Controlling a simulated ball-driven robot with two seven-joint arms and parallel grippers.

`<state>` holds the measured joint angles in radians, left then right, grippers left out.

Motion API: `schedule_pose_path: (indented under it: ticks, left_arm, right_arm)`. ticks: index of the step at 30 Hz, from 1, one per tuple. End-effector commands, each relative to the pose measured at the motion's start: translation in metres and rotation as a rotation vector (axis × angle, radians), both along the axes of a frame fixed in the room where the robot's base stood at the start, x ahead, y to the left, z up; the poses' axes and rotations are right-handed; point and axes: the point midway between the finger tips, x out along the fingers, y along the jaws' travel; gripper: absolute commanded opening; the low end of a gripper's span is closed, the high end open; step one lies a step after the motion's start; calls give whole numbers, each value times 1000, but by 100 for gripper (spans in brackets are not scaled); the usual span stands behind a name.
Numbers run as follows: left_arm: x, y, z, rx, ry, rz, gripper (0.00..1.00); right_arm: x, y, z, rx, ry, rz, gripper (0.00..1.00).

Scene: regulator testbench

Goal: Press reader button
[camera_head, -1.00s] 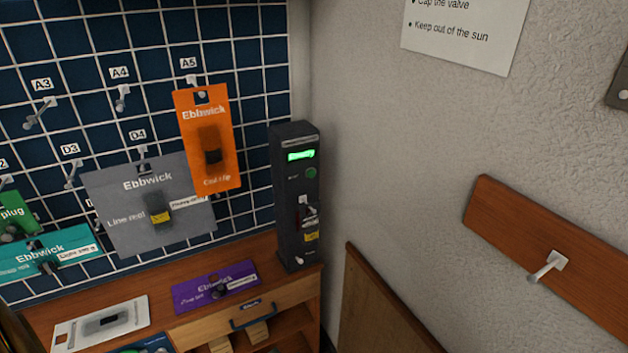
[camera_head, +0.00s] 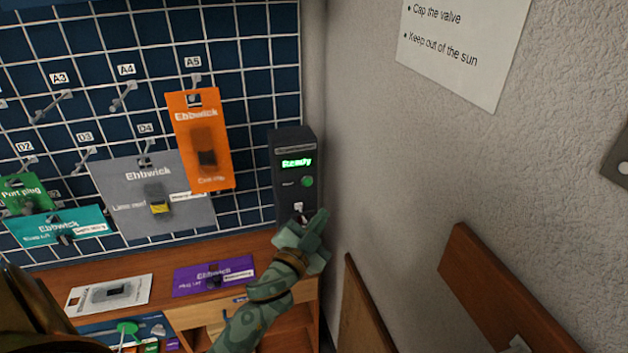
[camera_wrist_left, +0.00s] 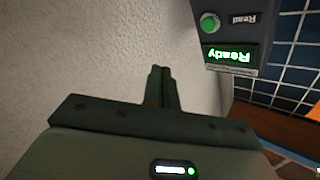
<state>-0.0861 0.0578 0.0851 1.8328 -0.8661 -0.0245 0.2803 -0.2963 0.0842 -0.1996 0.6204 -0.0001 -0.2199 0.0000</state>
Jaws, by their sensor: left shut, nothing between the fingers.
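The reader (camera_head: 291,160) is a dark upright box at the right end of the wooden bench, against the wall. Its lit green display (camera_head: 297,162) reads "Ready". The round green button (camera_head: 307,182) sits just below the display, beside a small label. My left gripper (camera_head: 312,222) is in front of the reader's lower half, below the button and apart from it, and hides that part. In the left wrist view the gripper's fingers (camera_wrist_left: 161,75) are shut and empty, with the wall behind them. The green button (camera_wrist_left: 209,23) and display (camera_wrist_left: 230,56) show there upside down. My right gripper is not in view.
An orange card (camera_head: 203,130) and a grey card (camera_head: 125,195) hang on the grid left of the reader. A purple card (camera_head: 214,275) and a white card (camera_head: 108,293) lie on the bench (camera_head: 150,260). The wall (camera_head: 360,150) stands close on the right.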

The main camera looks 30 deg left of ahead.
Motion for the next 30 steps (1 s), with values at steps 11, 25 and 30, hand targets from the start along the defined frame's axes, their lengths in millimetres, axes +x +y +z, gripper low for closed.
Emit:
schedule_pose_path:
  ticks: [11,25,30]
  left_arm:
    - [0,-2,3,-19,-12,-14,0]
    - [27,30,2,-16,-13,-14,0]
    - [42,48,3,-16,-12,-13,0]
  right_arm:
    - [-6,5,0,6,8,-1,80]
    - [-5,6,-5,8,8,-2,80]
    - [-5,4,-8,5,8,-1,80]
